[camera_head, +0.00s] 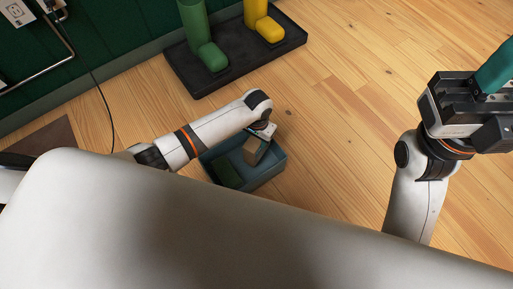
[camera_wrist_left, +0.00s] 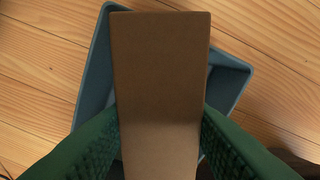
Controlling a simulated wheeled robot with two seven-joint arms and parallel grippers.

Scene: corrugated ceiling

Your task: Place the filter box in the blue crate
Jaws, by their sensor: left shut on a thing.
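The filter box (camera_head: 254,151) is a plain brown carton. In the left wrist view the box (camera_wrist_left: 160,75) stands tall between two green ridged fingers. My left gripper (camera_head: 262,135) is shut on it, pointing down over the blue crate; the fingers are mostly hidden in the head view, but the left gripper (camera_wrist_left: 160,140) shows clearly in the wrist view. The blue crate (camera_head: 266,176) is on the floor, and its wall (camera_wrist_left: 91,92) shows behind the box. I cannot tell whether the box touches the crate's bottom. My right gripper (camera_head: 492,76) is at the right edge, partly cut off.
A dark green item (camera_head: 226,172) shows in the left part of the crate. A black tray (camera_head: 238,75) with green and yellow boots (camera_head: 211,55) stands near the green wall. A cable hangs at left. Wooden floor (camera_head: 345,120) to the right is clear.

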